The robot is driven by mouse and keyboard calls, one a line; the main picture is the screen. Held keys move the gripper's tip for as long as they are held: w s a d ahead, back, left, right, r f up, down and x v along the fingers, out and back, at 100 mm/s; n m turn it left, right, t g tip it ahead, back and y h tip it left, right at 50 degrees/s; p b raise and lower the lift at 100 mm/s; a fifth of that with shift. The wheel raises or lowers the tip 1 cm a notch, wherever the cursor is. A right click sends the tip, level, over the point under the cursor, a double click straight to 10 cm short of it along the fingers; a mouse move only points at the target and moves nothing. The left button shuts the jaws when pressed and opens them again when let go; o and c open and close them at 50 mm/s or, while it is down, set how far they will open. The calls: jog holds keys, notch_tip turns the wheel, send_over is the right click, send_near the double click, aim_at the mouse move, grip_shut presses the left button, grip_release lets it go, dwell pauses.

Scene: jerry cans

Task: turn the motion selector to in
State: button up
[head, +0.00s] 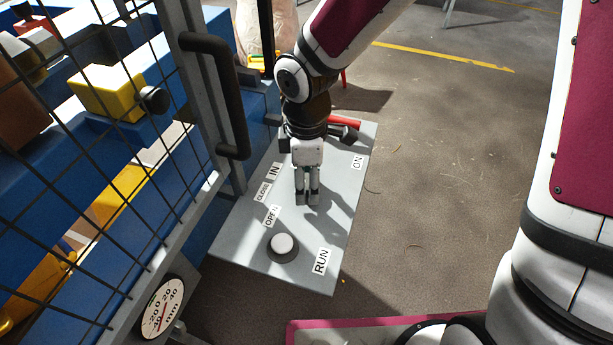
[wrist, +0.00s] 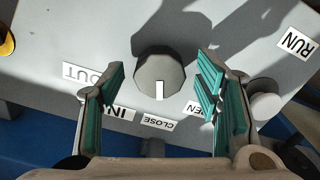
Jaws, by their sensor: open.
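The motion selector is a dark grey, many-sided knob (wrist: 158,66) in the middle of the wrist view. Its white pointer mark points down in that view, toward the CLOSE label (wrist: 158,124). The IN label (wrist: 122,113) is to the left of CLOSE, and OUT (wrist: 82,74) is farther left. My gripper (wrist: 161,70) is open, with one teal-padded finger on each side of the knob in this view. I cannot tell whether the fingers touch it.
A white push button (head: 283,245) stands near the RUN label (head: 320,261). A red part (head: 345,121) lies at the panel's far end, near ON. A mesh guard with a dark handle (head: 215,95) rises left of the panel. Open floor lies to the right.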

jog(key=c, duration=1.2)
jog(key=shift+o, duration=0.2)
jog(key=shift+m, duration=0.4)
jog(key=m, duration=0.3)
jog(key=shift+m+b, duration=0.35)
jog(key=shift+m, duration=1.65)
jog(key=o, duration=1.2)
jog(key=shift+c, duration=0.2)
